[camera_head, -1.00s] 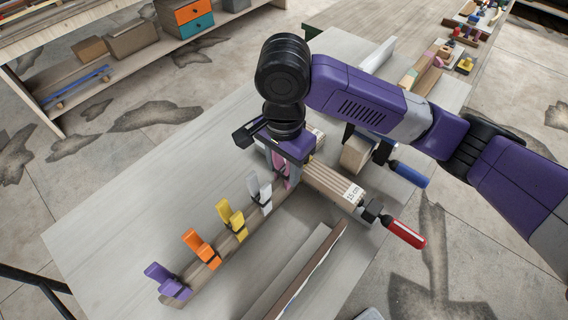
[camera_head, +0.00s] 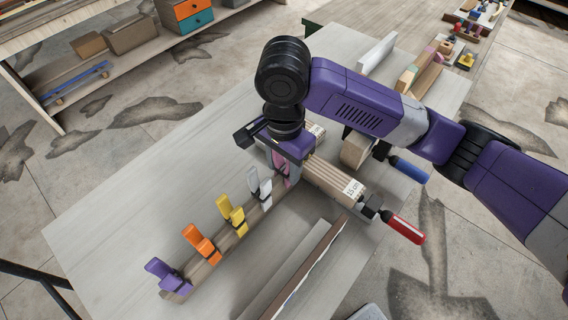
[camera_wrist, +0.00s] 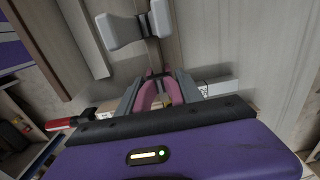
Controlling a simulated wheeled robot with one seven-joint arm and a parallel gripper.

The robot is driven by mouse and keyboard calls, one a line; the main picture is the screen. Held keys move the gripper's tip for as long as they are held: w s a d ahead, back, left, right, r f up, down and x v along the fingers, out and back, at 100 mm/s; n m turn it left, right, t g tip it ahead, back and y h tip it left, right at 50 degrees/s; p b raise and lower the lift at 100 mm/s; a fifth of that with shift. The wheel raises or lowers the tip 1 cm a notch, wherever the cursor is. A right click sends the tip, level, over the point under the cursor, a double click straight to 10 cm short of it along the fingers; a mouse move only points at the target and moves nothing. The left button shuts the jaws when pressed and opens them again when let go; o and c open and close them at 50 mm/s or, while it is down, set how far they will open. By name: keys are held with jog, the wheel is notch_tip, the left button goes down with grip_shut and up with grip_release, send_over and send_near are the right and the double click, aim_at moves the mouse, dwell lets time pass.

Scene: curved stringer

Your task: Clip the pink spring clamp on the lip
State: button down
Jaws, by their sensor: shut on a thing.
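The pink spring clamp (camera_head: 280,170) is between the fingers of my gripper (camera_head: 281,158), at the far end of the clamp row in the head view. In the wrist view my gripper (camera_wrist: 160,88) is shut on the pink clamp (camera_wrist: 147,95), with a grey finger on each side. A narrow wooden strip (camera_head: 207,271) carries purple (camera_head: 167,276), orange (camera_head: 201,243), yellow (camera_head: 231,214) and white (camera_head: 260,186) clamps. The white clamp (camera_wrist: 135,27) also shows in the wrist view. My gripper hides the pink clamp's jaws, so I cannot tell whether they touch the strip.
A laminated block marked 15 cm (camera_head: 335,179) lies right of my gripper. A red-handled clamp (camera_head: 402,227) and a blue-handled clamp (camera_head: 408,170) stick out over the table's right side. A long board (camera_head: 306,273) lies at the front. The table (camera_head: 150,205) is clear on the left.

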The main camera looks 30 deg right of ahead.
jog(key=c, duration=0.7)
grip_release()
jog(key=shift+r, duration=3.9)
